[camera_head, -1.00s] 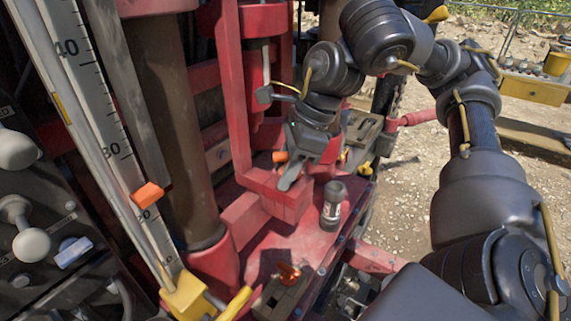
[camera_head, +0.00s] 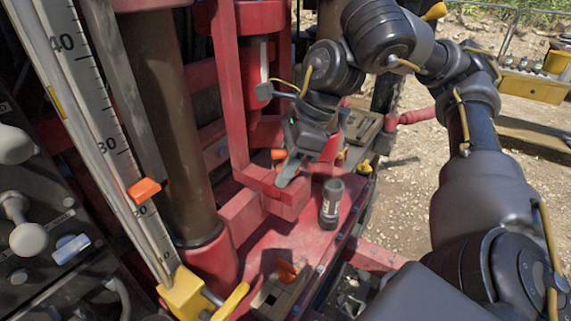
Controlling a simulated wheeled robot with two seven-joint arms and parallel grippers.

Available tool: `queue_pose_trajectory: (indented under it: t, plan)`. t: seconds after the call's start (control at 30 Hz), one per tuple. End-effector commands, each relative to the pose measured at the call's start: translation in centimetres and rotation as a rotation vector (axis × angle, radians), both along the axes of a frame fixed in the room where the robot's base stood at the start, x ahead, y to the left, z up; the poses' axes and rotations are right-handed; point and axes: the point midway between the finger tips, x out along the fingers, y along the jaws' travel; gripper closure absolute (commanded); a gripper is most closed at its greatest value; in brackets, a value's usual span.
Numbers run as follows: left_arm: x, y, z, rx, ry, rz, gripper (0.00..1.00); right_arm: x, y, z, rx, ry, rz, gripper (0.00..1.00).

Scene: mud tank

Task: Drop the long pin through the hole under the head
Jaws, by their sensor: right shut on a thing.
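My right gripper (camera_head: 289,172) is beside the red bracket (camera_head: 285,192) at the foot of the red upright frame. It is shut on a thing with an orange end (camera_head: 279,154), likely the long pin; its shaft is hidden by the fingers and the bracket. I cannot tell whether any of it is inside a hole. The head looks to be the red assembly with a pale cylinder (camera_head: 261,65) above; the hole itself does not show. My left gripper is out of view.
A black cylinder with a pale label (camera_head: 331,203) stands on the red deck (camera_head: 262,245), right of the bracket. A scale with an orange marker (camera_head: 145,189) and a thick brown column (camera_head: 168,120) stand left. Control levers (camera_head: 28,240) are at far left.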

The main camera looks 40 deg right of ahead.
Motion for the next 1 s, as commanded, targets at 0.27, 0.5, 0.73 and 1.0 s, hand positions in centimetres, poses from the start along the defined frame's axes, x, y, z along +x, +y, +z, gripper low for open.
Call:
queue_pose_trajectory:
  t: [0.27, 0.5, 0.73, 1.0]
  plan:
    - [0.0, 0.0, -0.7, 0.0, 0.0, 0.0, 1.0, -0.7, -0.1, -2.3, -0.021, 0.042, 0.009, 0.88]
    - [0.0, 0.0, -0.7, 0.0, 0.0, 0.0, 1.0, -0.7, -0.1, -2.4, -0.022, 0.042, 0.008, 0.56]
    - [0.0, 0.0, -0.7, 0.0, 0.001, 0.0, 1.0, -0.8, -0.2, -2.1, -0.022, 0.04, 0.007, 0.44]
    - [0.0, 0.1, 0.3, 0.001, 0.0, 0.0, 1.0, -1.6, -1.6, 2.1, -0.014, 0.018, -0.003, 0.37]
